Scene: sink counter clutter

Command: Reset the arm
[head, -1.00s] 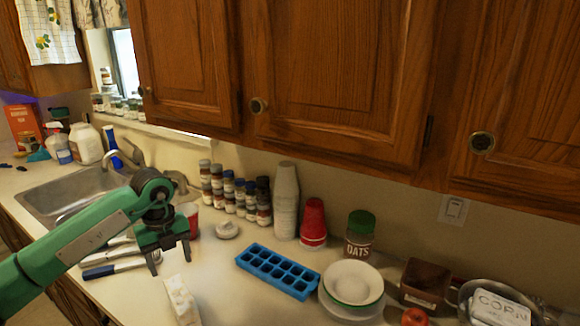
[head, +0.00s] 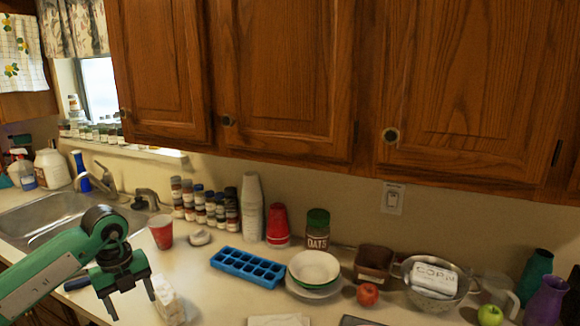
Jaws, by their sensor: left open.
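My left gripper (head: 130,296) is at the lower left of the head view, its two dark fingers pointing down and spread apart. Nothing shows between the fingers. It hangs above the counter, just left of a whitish packet (head: 170,300), and I cannot tell whether they touch. My green left arm (head: 45,270) comes in from the left and covers part of the sink's front and the utensils there. My right gripper is not in view.
A red cup (head: 161,231) stands behind the gripper, near the sink (head: 50,212). A blue ice tray (head: 247,267), stacked bowls (head: 314,268), a colander (head: 437,297) and a red apple (head: 367,294) lie to the right. Wooden cabinets (head: 290,80) overhang the back.

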